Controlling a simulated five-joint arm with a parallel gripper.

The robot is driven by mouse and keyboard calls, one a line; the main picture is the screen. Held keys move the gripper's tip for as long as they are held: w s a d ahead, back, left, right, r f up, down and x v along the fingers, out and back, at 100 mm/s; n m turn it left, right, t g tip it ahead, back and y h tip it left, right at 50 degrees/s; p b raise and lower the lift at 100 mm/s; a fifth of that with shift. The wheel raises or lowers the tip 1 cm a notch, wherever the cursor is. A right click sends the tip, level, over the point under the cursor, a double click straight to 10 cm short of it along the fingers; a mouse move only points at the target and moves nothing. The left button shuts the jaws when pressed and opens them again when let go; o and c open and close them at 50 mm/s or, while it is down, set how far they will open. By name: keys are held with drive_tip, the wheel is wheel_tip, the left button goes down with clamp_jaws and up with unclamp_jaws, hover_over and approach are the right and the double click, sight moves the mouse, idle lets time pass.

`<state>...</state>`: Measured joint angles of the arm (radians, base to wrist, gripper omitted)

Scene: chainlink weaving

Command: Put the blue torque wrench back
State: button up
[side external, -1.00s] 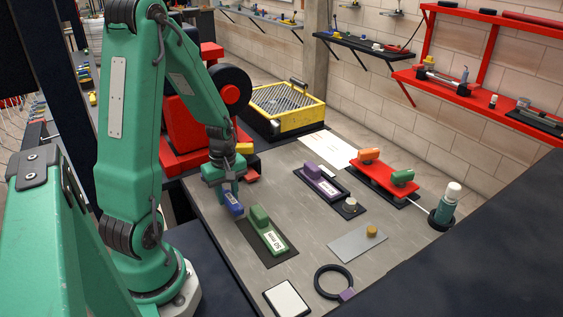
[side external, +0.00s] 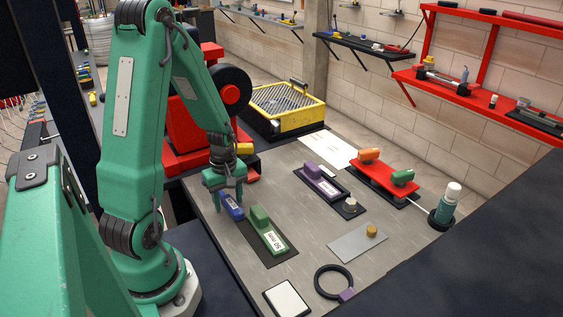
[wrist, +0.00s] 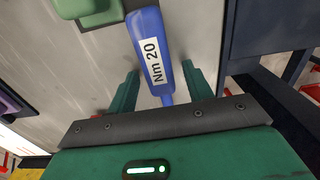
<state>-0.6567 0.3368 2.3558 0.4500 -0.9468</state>
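The blue torque wrench (side external: 231,207) lies at the near left edge of the grey bench, just left of the green wrench (side external: 262,229). In the wrist view the blue wrench (wrist: 150,48) shows its white label reading "Nm 20". My gripper (side external: 228,202) is over it. In the wrist view my gripper (wrist: 161,85) has its two green fingers spread on either side of the wrench's narrow end, with gaps between. The green wrench lies on a dark mat.
A purple wrench (side external: 320,180) lies in a dark tray farther back. A red rack (side external: 381,180) with orange and green pieces, a bottle (side external: 448,203), a grey plate (side external: 358,243) and a black ring (side external: 333,281) stand to the right. Bare bench lies between them.

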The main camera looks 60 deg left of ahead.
drive_tip(key=shift+r, duration=0.15)
drive_tip(key=shift+w+d+r, duration=0.1)
drive_tip(key=shift+w+r, duration=0.05)
drive_tip(key=shift+r, duration=1.75)
drive_tip(key=shift+w+r, duration=0.1)
drive_tip(key=shift+r, duration=1.75)
drive_tip(key=shift+w+d+r+m, duration=0.1)
drive_tip(key=shift+d+r+m, duration=0.15)
drive_tip(key=shift+r+m, duration=0.1)
drive_tip(key=s+d+r+m+t, duration=0.3)
drive_tip(key=d+r+m+t, duration=0.2)
drive_tip(key=d+r+m, duration=1)
drive_tip(key=shift+d+r+m+t, duration=0.35)
drive_tip(key=shift+d+m, duration=1)
drive_tip(key=shift+d, duration=0.35)
